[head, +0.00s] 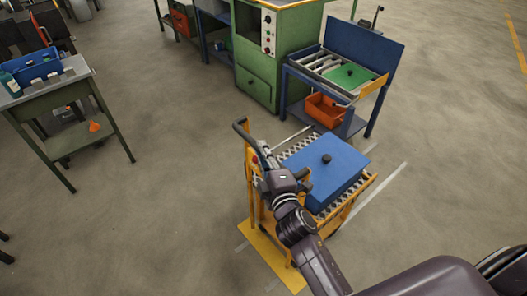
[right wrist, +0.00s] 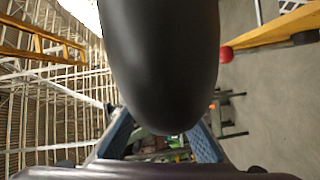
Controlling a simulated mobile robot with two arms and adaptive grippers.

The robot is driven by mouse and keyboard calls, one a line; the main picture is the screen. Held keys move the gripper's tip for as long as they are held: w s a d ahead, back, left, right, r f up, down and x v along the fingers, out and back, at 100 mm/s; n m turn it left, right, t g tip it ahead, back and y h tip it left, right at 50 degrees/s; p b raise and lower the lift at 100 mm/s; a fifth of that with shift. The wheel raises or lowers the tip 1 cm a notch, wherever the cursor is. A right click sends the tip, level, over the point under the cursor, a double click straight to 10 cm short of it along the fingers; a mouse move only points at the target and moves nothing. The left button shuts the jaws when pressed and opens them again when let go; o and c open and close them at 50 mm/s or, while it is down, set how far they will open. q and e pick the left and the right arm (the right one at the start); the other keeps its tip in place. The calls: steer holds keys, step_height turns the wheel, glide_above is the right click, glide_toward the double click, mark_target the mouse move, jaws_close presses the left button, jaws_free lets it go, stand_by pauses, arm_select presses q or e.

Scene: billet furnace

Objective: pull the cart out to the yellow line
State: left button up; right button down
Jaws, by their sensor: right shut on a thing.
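The cart (head: 364,186) has a yellow frame, a roller top and a dark handle bar (head: 243,130) at its near left end. A blue block-like box (head: 325,168) with a black knob lies on the rollers. My right gripper (head: 268,168) is shut on the handle bar, which shows large and dark between the blue finger pads in the right wrist view (right wrist: 160,70). A yellow line (head: 268,258) is on the floor at the cart's handle end, partly hidden by the cart and my arm. My left gripper is not in view.
A green machine (head: 262,85) and a blue-framed table (head: 368,118) with an orange bin (head: 326,110) stand beyond the cart. A green side table (head: 55,98) stands at the left. White floor marks (head: 380,192) run beside the cart.

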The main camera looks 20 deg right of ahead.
steer(key=shift+f, duration=0.15)
steer(key=c, duration=1.8)
jaws_free()
steer(key=shift+c, duration=0.2)
steer(key=s+r, duration=0.1)
steer(key=s, duration=1.1)
steer(key=shift+a, duration=0.3)
steer(key=s+a+f+m+g+y, duration=0.1)
steer(key=s+f+m+g, duration=0.2)
steer(key=f, duration=0.9)
steer(key=s+a+f+m+g, duration=0.1)
steer(key=s+f+g, duration=0.3)
steer(key=f, duration=0.8)
steer(key=s+a+f+m+g+y, duration=0.15)
steer(key=s+f, duration=0.35)
steer(key=f, duration=0.8)
steer(key=s+d+f+m+g, duration=0.2)
steer(key=s+f, duration=0.3)
steer(key=s, duration=0.4)
steer(key=s+d+f+m+g+h, duration=0.1)
steer(key=s+d+f+m+g, duration=0.2)
steer(key=s+f, duration=0.3)
steer(key=s+d+f+m+g+h, duration=0.1)
steer(key=s+f, duration=0.5)
steer(key=s, duration=0.6)
steer(key=d+m+g, duration=0.1)
steer(key=d, duration=0.1)
steer(key=shift+d+f+g, duration=0.25)
steer(key=shift+d+g, duration=0.1)
